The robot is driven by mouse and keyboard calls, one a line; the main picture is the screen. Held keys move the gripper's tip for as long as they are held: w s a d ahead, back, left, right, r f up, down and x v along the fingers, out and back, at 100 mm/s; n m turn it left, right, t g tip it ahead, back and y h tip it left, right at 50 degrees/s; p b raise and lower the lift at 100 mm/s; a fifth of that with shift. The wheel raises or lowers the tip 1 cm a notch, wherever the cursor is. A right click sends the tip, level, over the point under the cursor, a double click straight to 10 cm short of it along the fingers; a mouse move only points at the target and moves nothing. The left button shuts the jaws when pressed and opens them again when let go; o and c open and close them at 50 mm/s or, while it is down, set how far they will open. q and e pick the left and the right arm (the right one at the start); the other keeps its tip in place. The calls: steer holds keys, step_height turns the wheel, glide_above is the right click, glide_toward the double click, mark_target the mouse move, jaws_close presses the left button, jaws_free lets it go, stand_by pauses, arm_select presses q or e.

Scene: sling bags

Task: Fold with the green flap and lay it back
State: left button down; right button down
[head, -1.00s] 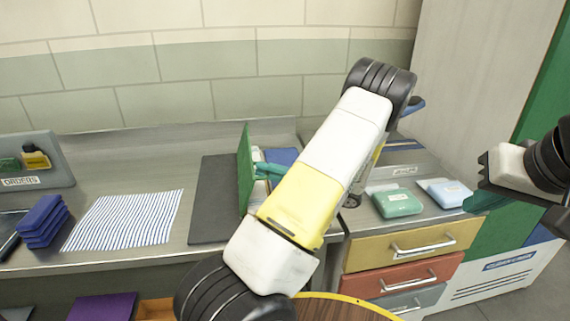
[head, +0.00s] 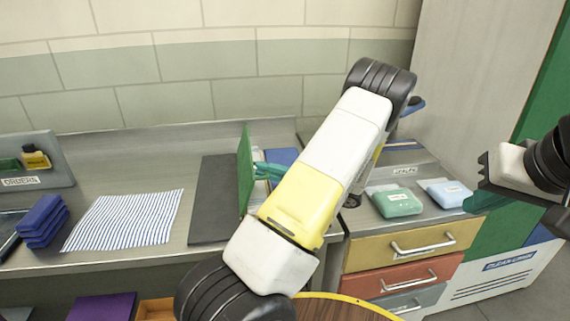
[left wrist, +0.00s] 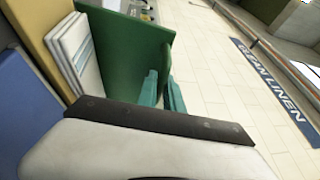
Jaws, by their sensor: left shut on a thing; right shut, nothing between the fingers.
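The green flap (head: 246,172) stands upright, edge-on, at the right side of a dark mat on the counter. In the left wrist view, it shows as a flat green panel (left wrist: 125,58). My left gripper (head: 268,171) has its teal fingers at the flap's right side. In the left wrist view, the left gripper's fingers (left wrist: 162,94) are shut on the flap's edge. My left arm hides much of the area right of the flap. My right gripper (head: 484,201) is shut and empty at the right, in front of the drawers.
The dark mat (head: 212,205) lies bare left of the flap. A striped cloth (head: 125,218) and a blue stack (head: 42,220) lie further left. Green (head: 397,202) and light blue (head: 447,193) packets lie on the right. A folded white cloth (left wrist: 75,50) stands beside the flap.

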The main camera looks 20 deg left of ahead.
arm_select(q)
steer(key=shift+s+a+r+n+h, duration=0.3)
steer(key=shift+a+r+h, duration=0.1)
steer(key=shift+a+h, duration=0.15)
steer(key=c, duration=1.5)
jaws_free()
steer(key=shift+d, duration=0.1)
steer(key=w+d, duration=0.1)
steer(key=d, duration=0.6)
steer(key=shift+d+f, duration=0.2)
steer(key=shift+d, duration=0.05)
steer(key=shift+w, duration=0.1)
